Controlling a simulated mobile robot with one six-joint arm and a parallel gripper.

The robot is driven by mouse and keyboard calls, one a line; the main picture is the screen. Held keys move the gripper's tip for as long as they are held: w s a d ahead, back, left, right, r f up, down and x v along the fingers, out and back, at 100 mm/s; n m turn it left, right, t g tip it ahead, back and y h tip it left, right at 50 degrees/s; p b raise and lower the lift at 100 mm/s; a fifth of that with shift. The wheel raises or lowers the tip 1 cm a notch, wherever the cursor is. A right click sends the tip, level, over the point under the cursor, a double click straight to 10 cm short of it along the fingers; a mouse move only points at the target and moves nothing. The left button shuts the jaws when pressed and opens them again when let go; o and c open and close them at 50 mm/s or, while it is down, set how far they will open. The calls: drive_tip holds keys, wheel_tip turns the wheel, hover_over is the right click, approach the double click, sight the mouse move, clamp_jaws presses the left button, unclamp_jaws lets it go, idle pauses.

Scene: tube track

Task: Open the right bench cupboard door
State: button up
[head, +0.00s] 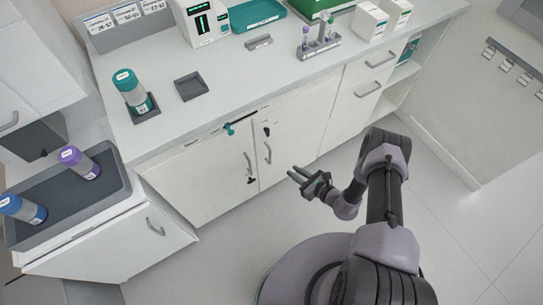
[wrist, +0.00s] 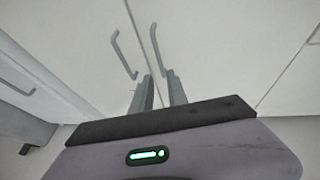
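The right bench cupboard door (head: 289,138) is a white panel under the bench and looks shut. Its grey upright bar handle (head: 267,153) is near its left edge, beside the seam. The left door (head: 213,178) also looks shut, with its own handle (head: 247,162) just left of the seam. My gripper (head: 291,174) is in front of the right door, to the right of and a little below its handle in the head view. In the wrist view my gripper (wrist: 160,77) has its fingers apart and the right door's handle (wrist: 156,48) appears ahead, its lower end between the fingertips. Contact is not visible.
A teal item (head: 228,129) shows at the bench's front edge. A low cabinet (head: 120,243) with a grey tray (head: 112,188) stands at the left. The floor before the right door is clear.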

sight(270, 157)
drive_tip(key=b+x, duration=0.5)
drive_tip(key=x, duration=1)
drive_tip(key=shift+a+f+b, duration=0.15)
drive_tip(key=shift+a+b, duration=0.15)
drive_tip(key=shift+b, duration=0.1)
clamp_jaws()
idle(0.4)
